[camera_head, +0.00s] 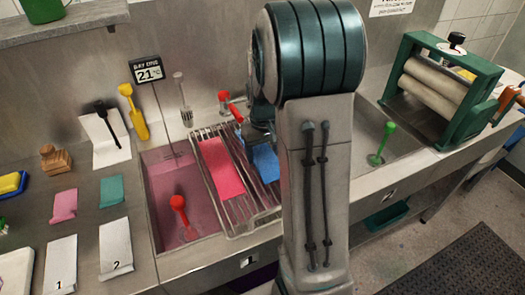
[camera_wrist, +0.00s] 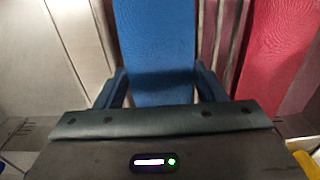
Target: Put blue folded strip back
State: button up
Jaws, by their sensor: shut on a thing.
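The blue folded strip (camera_head: 265,161) shows on or just above the wire rack, partly hidden behind my arm. In the wrist view the blue strip (camera_wrist: 155,40) runs up from between the two fingers of my gripper (camera_wrist: 160,85), which is shut on it. In the head view my gripper (camera_head: 260,135) is at the strip's far end, mostly hidden by my arm. I cannot tell whether the strip touches the rack. A red-pink strip (camera_head: 220,168) lies on the rack to its left; it also shows at the right of the wrist view (camera_wrist: 277,60).
The wire rack (camera_head: 238,232) spans the sink beside a pink bath (camera_head: 165,215) holding a red-handled tool (camera_head: 182,210). A sign (camera_head: 148,72) reads 21. A green-handled plunger (camera_head: 383,143) stands in the right basin, near a green roller press (camera_head: 440,88). Cards (camera_head: 61,265) and small cloths lie left.

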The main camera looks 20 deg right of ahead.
aim_at(263, 156)
jog(key=o, duration=1)
notch_tip(263, 156, up, 11)
jog(key=s+a+t, duration=0.1)
jog(key=s+a, duration=0.2)
jog(key=s, duration=0.3)
jog(key=s+a+t, duration=0.1)
jog(key=s+a, duration=0.3)
jog(key=s, duration=0.2)
jog(key=s+a+t, duration=0.1)
jog(key=s+a, duration=0.2)
jog(key=s, duration=0.3)
jog(key=shift+a, duration=0.2)
